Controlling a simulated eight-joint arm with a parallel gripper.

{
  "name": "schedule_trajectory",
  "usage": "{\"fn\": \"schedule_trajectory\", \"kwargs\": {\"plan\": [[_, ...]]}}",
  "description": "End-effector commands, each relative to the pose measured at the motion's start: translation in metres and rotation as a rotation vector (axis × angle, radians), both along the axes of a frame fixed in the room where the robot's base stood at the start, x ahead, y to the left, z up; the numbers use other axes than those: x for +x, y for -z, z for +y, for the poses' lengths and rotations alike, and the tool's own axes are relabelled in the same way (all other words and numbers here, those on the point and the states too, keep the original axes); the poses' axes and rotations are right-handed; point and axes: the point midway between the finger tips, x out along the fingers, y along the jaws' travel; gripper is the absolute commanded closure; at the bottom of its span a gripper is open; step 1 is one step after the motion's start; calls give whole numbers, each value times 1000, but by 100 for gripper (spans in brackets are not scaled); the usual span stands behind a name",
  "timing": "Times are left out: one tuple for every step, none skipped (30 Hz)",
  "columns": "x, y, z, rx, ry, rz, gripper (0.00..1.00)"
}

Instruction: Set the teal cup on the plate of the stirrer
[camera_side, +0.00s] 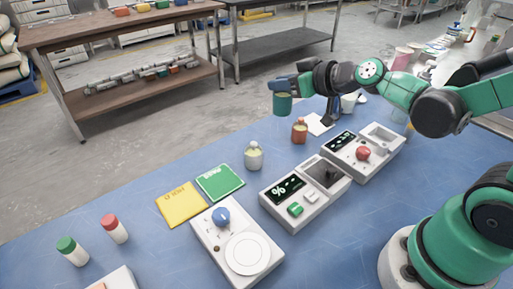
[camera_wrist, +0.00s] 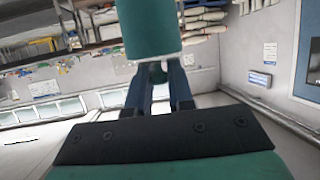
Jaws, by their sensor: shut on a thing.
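The teal cup (camera_side: 283,104) is held upright in my gripper (camera_side: 281,88), above the far edge of the blue table. In the wrist view the teal cup (camera_wrist: 150,28) stands at the top between the fingers of my gripper (camera_wrist: 160,72), which are shut on it. The stirrer (camera_side: 236,240) is a white box near the front of the table. It has a blue knob (camera_side: 221,216) and a round white plate (camera_side: 247,254). The plate is empty. The cup is well apart from it, farther back and to the right.
Two white devices with dark displays (camera_side: 288,189) (camera_side: 340,141) stand right of the stirrer. Two capped vials (camera_side: 72,250) (camera_side: 114,229) stand at left.

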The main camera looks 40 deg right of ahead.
Motion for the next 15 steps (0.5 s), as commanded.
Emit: {"fn": "schedule_trajectory", "kwargs": {"plan": [[4,1,-3,3,-38,-1,100],[6,1,-3,4,-74,0,100],[9,1,-3,3,-134,-1,100],[12,1,-3,4,-189,-1,100],[15,-1,-2,3,-250,-2,100],[17,-4,-1,3,-331,-1,100],[19,-7,-1,2,-393,-3,100],[21,-10,0,1,-455,-3,100],[24,-15,0,2,-538,-3,100],[25,-20,1,1,-600,-3,100],[26,-24,0,0,-660,-4,100],[28,-31,-1,-1,-738,-4,100],[28,-36,-1,-1,-794,-5,100],[29,-41,-3,-1,-846,-5,100],[29,-47,-5,-1,-910,-5,100]]}}
